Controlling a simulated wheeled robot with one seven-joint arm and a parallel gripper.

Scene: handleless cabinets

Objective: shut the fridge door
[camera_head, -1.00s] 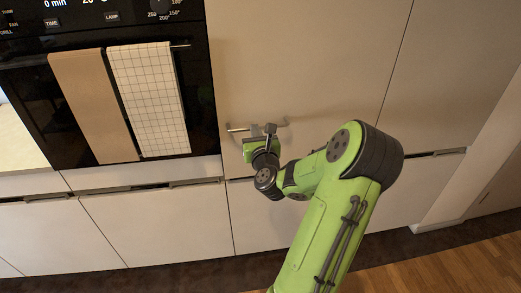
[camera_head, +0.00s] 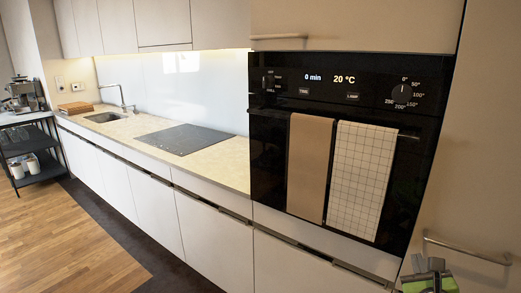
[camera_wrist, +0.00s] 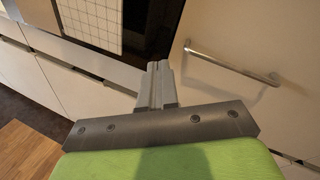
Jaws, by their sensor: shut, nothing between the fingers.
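The fridge door (camera_head: 485,170) is the tall beige panel at the right edge of the head view, beside the oven. It looks about flush with the cabinets, but I cannot tell if a small gap remains. Its metal bar handle (camera_head: 467,249) shows at the lower right, and also in the wrist view (camera_wrist: 232,62). My gripper (camera_head: 432,266) is at the bottom right of the head view, near the handle's left end. In the wrist view its fingers (camera_wrist: 158,75) are together and empty, left of the handle and apart from it.
The black oven (camera_head: 345,120) has a brown towel (camera_head: 309,165) and a checked towel (camera_head: 360,180) hanging on its bar. A counter with a hob (camera_head: 185,139) and sink runs left. Wooden floor (camera_head: 60,240) is clear at lower left.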

